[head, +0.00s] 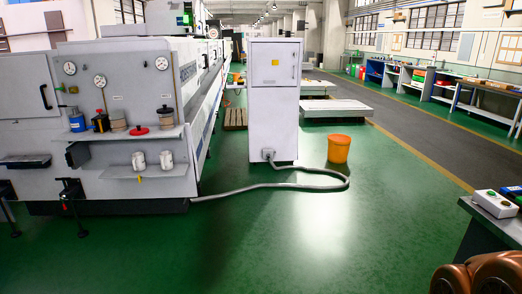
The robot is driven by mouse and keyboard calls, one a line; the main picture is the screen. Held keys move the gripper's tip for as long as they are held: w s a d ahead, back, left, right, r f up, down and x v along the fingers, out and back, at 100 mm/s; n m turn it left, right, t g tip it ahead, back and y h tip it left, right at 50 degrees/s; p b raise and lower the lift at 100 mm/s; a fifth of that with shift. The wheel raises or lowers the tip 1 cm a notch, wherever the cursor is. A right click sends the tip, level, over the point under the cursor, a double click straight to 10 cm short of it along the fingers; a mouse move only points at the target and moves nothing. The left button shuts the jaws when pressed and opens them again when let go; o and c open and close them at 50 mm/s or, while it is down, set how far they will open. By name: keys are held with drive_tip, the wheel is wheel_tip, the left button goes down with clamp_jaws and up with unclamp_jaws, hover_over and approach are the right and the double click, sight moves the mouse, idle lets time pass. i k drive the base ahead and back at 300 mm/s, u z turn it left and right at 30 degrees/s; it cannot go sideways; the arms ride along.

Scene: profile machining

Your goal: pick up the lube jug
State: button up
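No container here is clearly marked as the lube jug. On the machine's upper shelf (140,133) at the left stand a blue can (77,122) with a yellow top, a small dark-and-orange item (100,121) and beige pots, one with a black lid (166,117). Two white cups or jars (152,160) stand on the lower shelf (145,172). They are too small to identify surely. My gripper is not in view; brown rounded parts at the bottom right corner look like my arm.
A white cabinet (273,98) stands mid-scene, with a grey hose (270,186) looping over the green floor. An orange bucket (339,148) is right of it. A dark bench (490,235) with a button box (495,203) is at the right. The central foreground floor is clear.

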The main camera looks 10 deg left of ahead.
sight(139, 164)
drive_tip(key=u, duration=0.15)
drive_tip(key=i, duration=1.8)
drive_tip(key=u, duration=1.05)
drive_tip(key=i, duration=1.7)
drive_tip(key=z, duration=1.95)
drive_tip(key=i, duration=3.4)
drive_tip(key=u, duration=0.85)
